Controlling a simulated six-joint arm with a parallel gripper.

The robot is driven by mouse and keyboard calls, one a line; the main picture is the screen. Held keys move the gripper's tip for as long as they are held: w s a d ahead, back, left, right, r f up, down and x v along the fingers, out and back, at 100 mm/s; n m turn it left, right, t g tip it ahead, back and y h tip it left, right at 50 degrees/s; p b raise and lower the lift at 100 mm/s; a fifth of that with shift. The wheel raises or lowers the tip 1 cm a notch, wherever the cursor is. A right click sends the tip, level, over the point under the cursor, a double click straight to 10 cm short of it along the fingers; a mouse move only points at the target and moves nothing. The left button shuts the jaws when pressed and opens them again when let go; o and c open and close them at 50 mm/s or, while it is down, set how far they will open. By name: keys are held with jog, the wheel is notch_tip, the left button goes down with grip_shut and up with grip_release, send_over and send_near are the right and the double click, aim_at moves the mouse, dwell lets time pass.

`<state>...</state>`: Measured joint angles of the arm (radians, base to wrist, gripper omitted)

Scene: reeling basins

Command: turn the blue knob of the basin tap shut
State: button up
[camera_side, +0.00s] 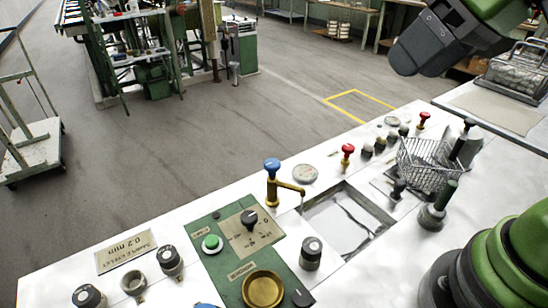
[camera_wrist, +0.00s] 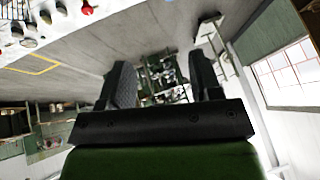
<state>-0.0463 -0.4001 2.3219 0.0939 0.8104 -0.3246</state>
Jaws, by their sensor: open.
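The blue knob (camera_side: 272,165) sits on top of an upright brass tap (camera_side: 272,190) in the side view. Its spout reaches right over the near corner of a sunken rectangular basin (camera_side: 385,222). Pale streaks show in the basin, and a thin light line hangs below the spout. My gripper (camera_side: 420,60) is high at the upper right of the side view, well away from the knob. In the wrist view my gripper (camera_wrist: 165,78) has its two black fingers wide apart with nothing between them. I cannot make out the blue knob in the wrist view.
A wire basket (camera_side: 428,165), dark-handled posts and red knobs (camera_side: 347,149) stand right of the tap. A green control panel (camera_side: 235,245) with a brass bowl (camera_side: 263,289) lies in front-left. A red knob (camera_wrist: 87,8) shows in the wrist view. Open floor lies behind the counter.

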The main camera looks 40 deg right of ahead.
jog(key=w+a+f+n+g, duration=0.25)
jog(key=w+f+n, duration=0.25)
jog(key=w, duration=0.4)
jog(key=n, duration=0.4)
send_near(273, 162)
jog(key=shift+y, duration=0.3)
jog(key=x, duration=0.9)
jog(key=shift+d, duration=0.15)
jog(key=c, duration=0.9)
jog(key=shift+s+m+t+h, duration=0.15)
jog(key=shift+m+h, duration=0.2)
jog(key=shift+m, duration=0.65)
jog(key=shift+w+m+t+h, duration=0.1)
jog(key=shift+m+h, duration=0.25)
jog(key=shift+m, duration=0.65)
